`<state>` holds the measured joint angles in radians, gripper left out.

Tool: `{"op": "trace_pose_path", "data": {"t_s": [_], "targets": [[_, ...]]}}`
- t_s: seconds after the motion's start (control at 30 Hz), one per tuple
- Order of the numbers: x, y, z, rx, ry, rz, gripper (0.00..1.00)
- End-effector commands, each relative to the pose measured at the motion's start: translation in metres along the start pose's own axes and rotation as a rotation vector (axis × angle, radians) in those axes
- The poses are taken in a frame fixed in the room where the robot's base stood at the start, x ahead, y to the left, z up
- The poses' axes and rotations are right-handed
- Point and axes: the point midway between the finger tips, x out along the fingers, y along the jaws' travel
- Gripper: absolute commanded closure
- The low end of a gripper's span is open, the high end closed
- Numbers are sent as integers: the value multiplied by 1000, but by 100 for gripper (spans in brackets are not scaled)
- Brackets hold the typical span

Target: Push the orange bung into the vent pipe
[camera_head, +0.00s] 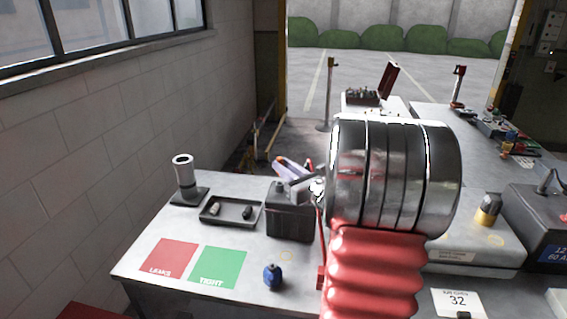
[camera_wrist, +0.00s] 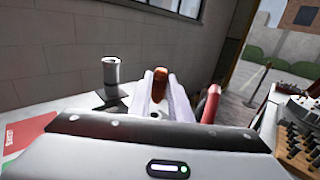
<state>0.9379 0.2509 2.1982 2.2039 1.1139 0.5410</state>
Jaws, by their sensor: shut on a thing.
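The vent pipe (camera_head: 184,176) is a grey upright tube with an open top. It stands on a dark base plate at the back left of the bench. It also shows in the wrist view (camera_wrist: 111,72), left of my fingers. In the wrist view the orange bung (camera_wrist: 160,78) sits upright between the tips of my gripper (camera_wrist: 163,93), which is shut on it. In the head view my gripper (camera_head: 288,168) is above the dark box, to the right of the pipe and apart from it. My arm hides part of it there. The bung's lower end is hidden by the fingers.
A dark tray (camera_head: 210,219) with small dark pieces lies in front of the pipe. A black box (camera_head: 290,224) stands right of the tray. Red LEAKS (camera_head: 168,259) and green TIGHT (camera_head: 218,267) squares and a blue object (camera_head: 272,277) are nearer. A wall runs along the left.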

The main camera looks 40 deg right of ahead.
Motion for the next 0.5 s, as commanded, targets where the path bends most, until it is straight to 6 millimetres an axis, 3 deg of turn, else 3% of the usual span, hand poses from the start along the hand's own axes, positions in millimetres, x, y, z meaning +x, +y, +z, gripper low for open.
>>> {"op": "trace_pose_path", "data": {"t_s": [0.2, 0.5], "targets": [[0, 0, -14, 1, 1, 0, 100], [0, 1, -20, -1, 0, 1, 100]]}}
